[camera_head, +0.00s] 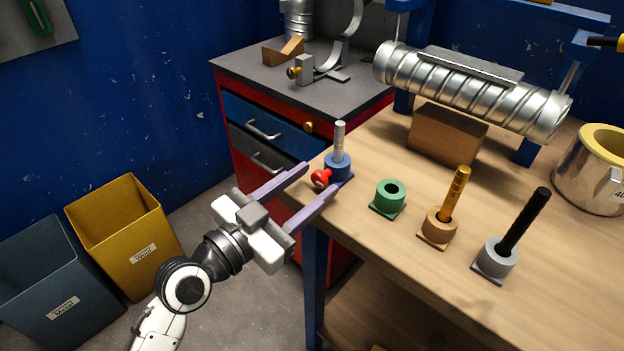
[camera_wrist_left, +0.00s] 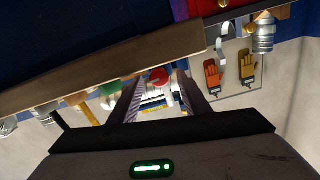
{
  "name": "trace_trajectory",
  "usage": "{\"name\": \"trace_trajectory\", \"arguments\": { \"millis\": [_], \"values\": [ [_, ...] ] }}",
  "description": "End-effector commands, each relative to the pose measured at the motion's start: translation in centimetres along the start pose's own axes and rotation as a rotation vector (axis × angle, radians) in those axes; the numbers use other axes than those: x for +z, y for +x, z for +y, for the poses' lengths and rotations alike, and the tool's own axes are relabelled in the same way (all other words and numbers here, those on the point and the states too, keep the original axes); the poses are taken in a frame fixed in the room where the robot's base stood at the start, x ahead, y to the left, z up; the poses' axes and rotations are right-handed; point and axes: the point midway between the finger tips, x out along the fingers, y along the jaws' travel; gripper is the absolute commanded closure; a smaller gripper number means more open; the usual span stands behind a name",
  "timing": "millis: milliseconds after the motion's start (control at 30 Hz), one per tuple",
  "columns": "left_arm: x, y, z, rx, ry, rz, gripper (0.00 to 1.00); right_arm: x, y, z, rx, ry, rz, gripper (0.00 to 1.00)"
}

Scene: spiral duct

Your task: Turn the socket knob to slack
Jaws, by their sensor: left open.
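The socket is a blue round holder (camera_head: 337,165) on the left corner of the wooden bench, with a grey rod (camera_head: 339,138) standing upright in it. A red knob (camera_head: 321,178) sticks out of its front-left side. My left gripper (camera_head: 321,180) is open, its two purple fingers reaching in from the left on either side of the knob and socket. In the left wrist view the red knob (camera_wrist_left: 159,77) shows between the fingertips, and I see no clear contact. My right gripper is not in view.
Green (camera_head: 390,196), tan (camera_head: 440,227) and grey (camera_head: 495,258) holders stand to the right on the bench. A spiral duct (camera_head: 470,90) hangs behind above a wooden block (camera_head: 447,134). A red cabinet (camera_head: 300,75) adjoins the bench; yellow (camera_head: 124,236) and grey (camera_head: 55,283) bins stand left.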

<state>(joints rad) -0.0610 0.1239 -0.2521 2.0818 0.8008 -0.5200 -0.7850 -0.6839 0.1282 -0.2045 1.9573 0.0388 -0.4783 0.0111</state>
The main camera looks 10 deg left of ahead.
Motion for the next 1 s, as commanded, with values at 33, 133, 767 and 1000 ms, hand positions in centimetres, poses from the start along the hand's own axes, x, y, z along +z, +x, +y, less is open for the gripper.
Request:
{"name": "trace_trajectory", "arguments": {
  "millis": [33, 133, 767, 1000],
  "values": [
    [-0.10, 0.45, 0.00, 0.000, 0.000, 0.001, 0.57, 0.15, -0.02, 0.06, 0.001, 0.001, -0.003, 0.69],
    [-0.01, 0.86, 0.05, 0.001, 0.000, -0.001, 0.57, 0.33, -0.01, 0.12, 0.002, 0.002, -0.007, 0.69],
    [0.03, 0.91, 0.06, 0.001, -0.003, -0.001, 0.98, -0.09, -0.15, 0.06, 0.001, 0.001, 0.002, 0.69],
    [-0.08, 0.90, 0.07, 0.003, -0.068, -0.002, 0.98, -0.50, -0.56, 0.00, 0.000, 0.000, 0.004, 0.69]
  ]
}}
